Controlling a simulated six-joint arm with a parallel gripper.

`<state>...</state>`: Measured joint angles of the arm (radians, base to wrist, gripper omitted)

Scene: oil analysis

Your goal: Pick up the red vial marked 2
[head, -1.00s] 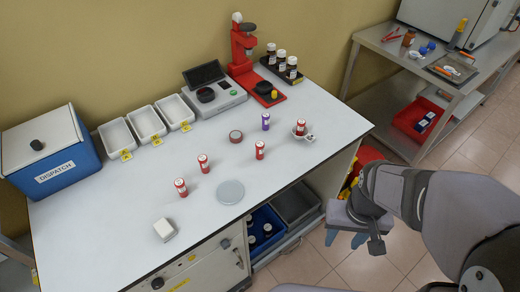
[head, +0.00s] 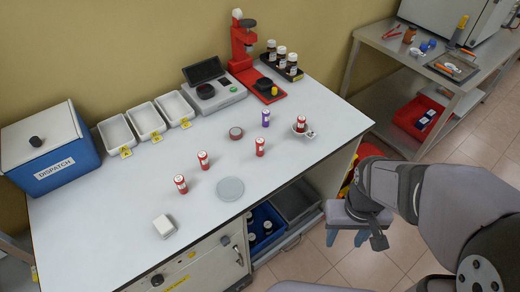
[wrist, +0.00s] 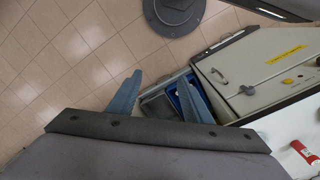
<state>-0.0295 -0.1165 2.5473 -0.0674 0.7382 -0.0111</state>
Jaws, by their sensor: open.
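A red vial (wrist: 307,153) also shows at the right edge of the wrist view. My gripper (head: 346,238) is open and empty, beyond the bench's front right edge and apart from every vial. Its blue fingers (wrist: 159,82) show spread in the wrist view.
A purple vial (head: 266,118), a dark red round item (head: 236,133), a grey disc (head: 230,189) and a white block (head: 164,226) share the bench (head: 110,220). White trays (head: 146,121), a scale (head: 213,95) and a red stand (head: 243,60) line the back. An open drawer (head: 300,240) lies below.

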